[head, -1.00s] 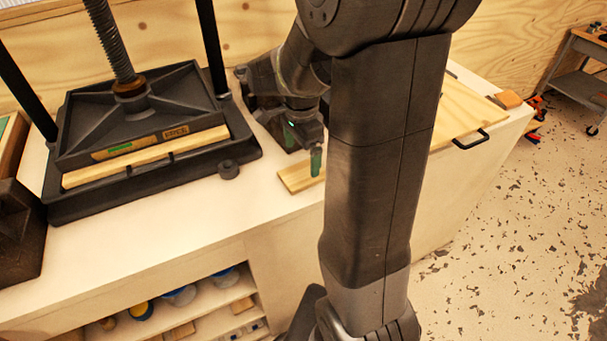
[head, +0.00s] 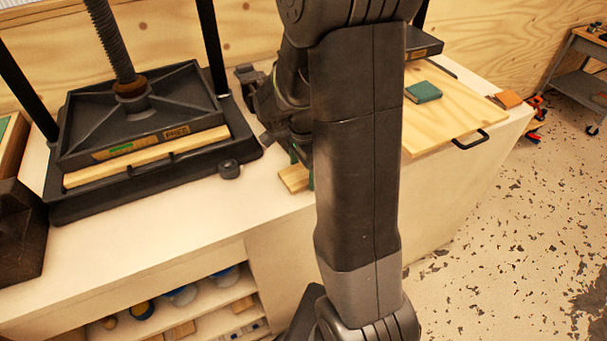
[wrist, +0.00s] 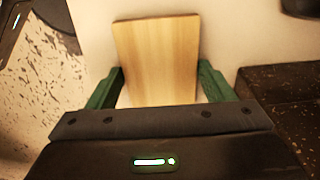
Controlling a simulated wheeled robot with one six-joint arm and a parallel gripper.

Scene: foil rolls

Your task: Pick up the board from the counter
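The board (wrist: 157,55) is a flat, light wooden rectangle lying on the pale counter (head: 190,205). In the head view only its left end (head: 294,178) shows; my arm hides the rest. In the wrist view my gripper (wrist: 160,84) is open, with one green finger on each side of the board's near part. Narrow gaps show between the fingers and the board's edges, clearer on the right. In the head view the gripper is mostly behind my arm, low over the board.
A black screw press (head: 140,130) stands left of the board, with a small dark knob (head: 229,169) near its corner. A larger wooden panel (head: 450,115) with a black handle lies to the right, bearing a green book (head: 422,92). Open shelves (head: 200,305) sit below the counter.

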